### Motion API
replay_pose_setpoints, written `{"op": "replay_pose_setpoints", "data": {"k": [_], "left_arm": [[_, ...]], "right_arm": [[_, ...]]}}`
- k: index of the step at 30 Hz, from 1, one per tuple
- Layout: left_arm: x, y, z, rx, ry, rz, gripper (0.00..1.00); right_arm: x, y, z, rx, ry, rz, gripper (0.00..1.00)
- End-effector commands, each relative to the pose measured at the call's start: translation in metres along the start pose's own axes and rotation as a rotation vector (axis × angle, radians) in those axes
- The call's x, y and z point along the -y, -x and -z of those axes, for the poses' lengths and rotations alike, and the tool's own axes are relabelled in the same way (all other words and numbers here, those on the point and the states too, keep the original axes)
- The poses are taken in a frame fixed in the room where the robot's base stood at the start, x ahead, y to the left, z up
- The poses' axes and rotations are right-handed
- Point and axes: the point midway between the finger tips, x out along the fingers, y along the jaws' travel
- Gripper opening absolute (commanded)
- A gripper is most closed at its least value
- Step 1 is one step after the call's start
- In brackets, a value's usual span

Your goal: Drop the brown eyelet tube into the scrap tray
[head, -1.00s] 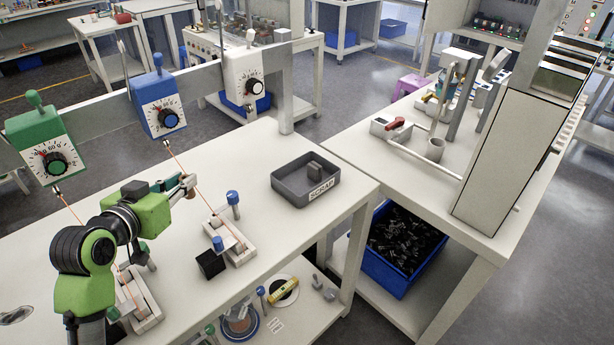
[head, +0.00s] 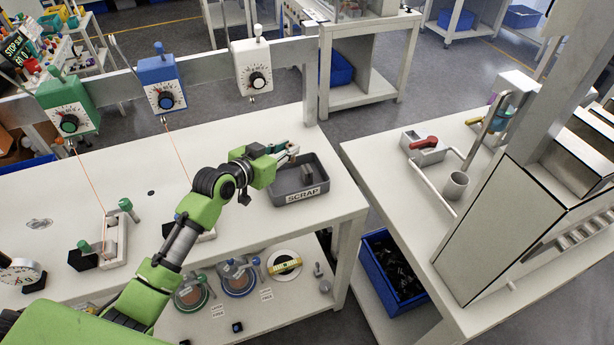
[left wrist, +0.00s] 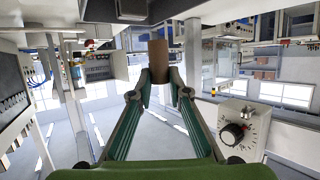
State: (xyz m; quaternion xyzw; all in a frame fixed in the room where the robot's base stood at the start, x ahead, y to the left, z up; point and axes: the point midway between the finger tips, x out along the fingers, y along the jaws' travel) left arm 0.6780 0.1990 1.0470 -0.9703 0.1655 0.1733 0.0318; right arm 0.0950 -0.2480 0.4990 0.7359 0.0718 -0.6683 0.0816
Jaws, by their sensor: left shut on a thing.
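The brown eyelet tube (left wrist: 157,58) is held between the fingertips of my left gripper (left wrist: 160,80) in the left wrist view. In the head view my left gripper (head: 284,152) is over the back edge of the scrap tray, with the small brownish end of the tube (head: 293,150) just visible. The scrap tray (head: 279,199) is a dark grey open box with a SCRAP label on its front. A small grey block (head: 308,172) is inside it. My right gripper is not in view.
The tray stands near the right end of the white bench (head: 80,192). A metal post (head: 310,85) rises just behind it. Green, blue (head: 160,85) and white (head: 252,68) dial boxes hang on the rail. A gap separates the right-hand table (head: 390,165).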

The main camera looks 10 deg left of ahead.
Motion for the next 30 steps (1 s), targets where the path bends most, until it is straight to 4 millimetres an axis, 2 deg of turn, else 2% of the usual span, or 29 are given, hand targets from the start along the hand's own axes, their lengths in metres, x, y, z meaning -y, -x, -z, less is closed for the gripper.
{"op": "replay_pose_setpoints", "data": {"k": [11, 18, 29, 30], "left_arm": [[0.000, -0.012, -0.033, 0.000, 0.002, 0.000, 0.00], [0.000, -0.020, -0.055, 0.000, 0.001, 0.000, 0.00], [0.000, -0.020, -0.056, 0.000, 0.000, 0.001, 0.00], [0.000, -0.020, -0.056, 0.000, 0.000, 0.001, 0.27]], "right_arm": [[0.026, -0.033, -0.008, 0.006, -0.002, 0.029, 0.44], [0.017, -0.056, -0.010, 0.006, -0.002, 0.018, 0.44], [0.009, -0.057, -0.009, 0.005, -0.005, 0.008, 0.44], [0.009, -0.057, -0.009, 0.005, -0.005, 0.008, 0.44]]}}
